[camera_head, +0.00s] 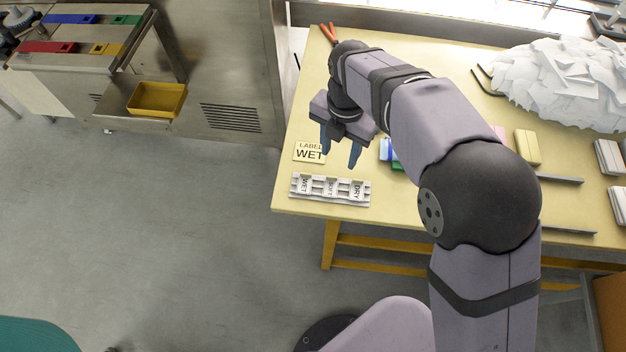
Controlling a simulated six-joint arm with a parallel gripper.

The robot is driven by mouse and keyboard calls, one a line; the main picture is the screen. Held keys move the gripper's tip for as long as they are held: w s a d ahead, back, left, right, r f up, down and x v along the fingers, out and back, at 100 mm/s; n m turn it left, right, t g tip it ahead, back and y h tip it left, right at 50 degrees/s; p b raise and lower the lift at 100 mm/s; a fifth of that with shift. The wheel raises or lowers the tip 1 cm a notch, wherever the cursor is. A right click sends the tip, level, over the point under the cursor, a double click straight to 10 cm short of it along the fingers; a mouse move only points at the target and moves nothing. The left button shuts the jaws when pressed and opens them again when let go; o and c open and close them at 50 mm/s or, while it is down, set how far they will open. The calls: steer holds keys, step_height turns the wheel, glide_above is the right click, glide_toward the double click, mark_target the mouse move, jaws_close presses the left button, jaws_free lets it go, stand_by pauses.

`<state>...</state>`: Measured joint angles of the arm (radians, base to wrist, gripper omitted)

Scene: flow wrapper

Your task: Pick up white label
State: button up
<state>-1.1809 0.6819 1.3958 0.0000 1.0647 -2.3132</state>
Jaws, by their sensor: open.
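A pale grey-white rack (365,200) lies near the table's left front edge. Several small white labels stand in its slots: one reads WET (305,185), a middle one (331,187) is hard to read, and one reads DRY (356,190). A cream card (309,152) printed "LABEL WET" lies flat behind the rack. My gripper (340,156) is open and empty, with two blue fingers pointing down above the table, behind the rack and right of the card. It touches no label that I can see.
Blue and green blocks (388,152) lie right of my gripper, partly hidden by my arm. A large heap of white sheets (560,82), a yellow block (527,147) and grey-white stacks (609,157) are on the right. Orange-handled tool (327,33) lies at the back left.

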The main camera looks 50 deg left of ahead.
mark_target(306, 177)
steer(key=s+a+f+n, duration=0.1)
steer(key=s+a+n, duration=0.4)
steer(key=s, duration=0.1)
steer(key=shift+d+f+p, duration=0.2)
steer(key=shift+f+p, duration=1.15)
steer(key=shift+f, duration=2.45)
jaws_close()
